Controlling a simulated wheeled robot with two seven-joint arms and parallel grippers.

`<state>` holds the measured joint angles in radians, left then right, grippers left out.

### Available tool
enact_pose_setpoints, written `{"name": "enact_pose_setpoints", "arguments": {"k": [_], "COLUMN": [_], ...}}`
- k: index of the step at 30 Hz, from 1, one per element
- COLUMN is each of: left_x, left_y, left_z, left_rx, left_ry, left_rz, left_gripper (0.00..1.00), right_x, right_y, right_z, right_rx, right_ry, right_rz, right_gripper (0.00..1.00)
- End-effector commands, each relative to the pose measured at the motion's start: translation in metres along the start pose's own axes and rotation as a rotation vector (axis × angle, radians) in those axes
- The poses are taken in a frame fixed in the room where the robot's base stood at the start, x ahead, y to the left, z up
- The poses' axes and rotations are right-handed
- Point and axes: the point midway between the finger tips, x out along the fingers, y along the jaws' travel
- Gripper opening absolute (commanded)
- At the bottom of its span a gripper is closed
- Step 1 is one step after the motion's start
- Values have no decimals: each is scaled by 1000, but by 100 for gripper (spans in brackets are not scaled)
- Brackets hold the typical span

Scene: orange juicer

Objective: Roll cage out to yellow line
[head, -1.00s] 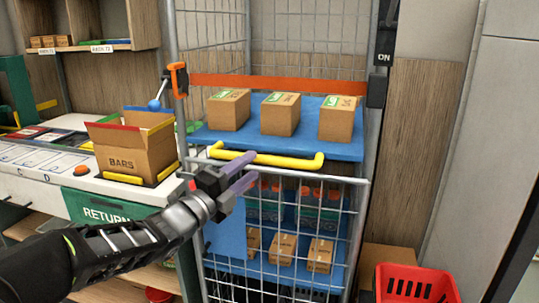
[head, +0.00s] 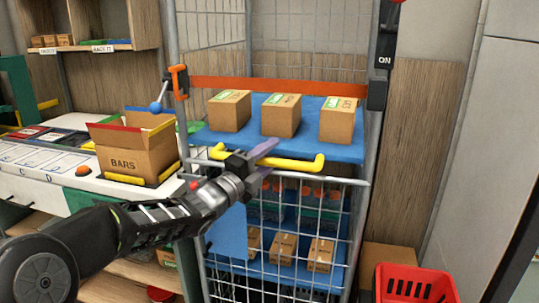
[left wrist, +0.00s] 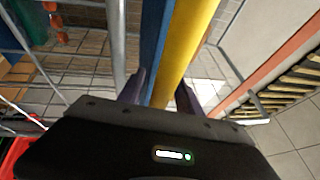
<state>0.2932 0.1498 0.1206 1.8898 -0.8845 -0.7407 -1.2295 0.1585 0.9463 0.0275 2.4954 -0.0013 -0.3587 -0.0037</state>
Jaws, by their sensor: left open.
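The wire roll cage (head: 366,200) stands upright ahead of me against the wall. A yellow handle bar (head: 300,164) runs across its front, at the edge of the blue shelf (head: 205,138). My left gripper (head: 265,152) is at the left-middle part of this bar, with its fingers pointing up and right. In the left wrist view, the yellow bar (left wrist: 187,45) runs between the two open fingers (left wrist: 160,92), with a blue edge beside it. I cannot tell whether the fingers touch the bar. My right gripper and the yellow line are not in view.
A counter with a BARS box (head: 130,160) stands close on the left. A red basket (head: 415,284) and a brown box (head: 388,256) are at the lower right.

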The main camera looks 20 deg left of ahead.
Motion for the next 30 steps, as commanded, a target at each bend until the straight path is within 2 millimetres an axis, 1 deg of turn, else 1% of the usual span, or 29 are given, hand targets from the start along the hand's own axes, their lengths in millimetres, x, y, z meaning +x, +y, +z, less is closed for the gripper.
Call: {"name": "enact_pose_setpoints", "arguments": {"k": [2, 17, 30], "left_x": [0, 0, 0], "left_y": [0, -2, -5], "left_z": [0, 0, 0], "left_rx": [0, 1, 3], "left_ry": [0, 0, 0], "left_rz": [0, -5, -11], "left_gripper": [41, 0, 0], "right_x": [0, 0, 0], "right_y": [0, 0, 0], "right_z": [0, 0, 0], "right_rx": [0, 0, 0], "right_ry": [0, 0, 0], "right_rz": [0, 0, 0], "right_gripper": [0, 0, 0]}}
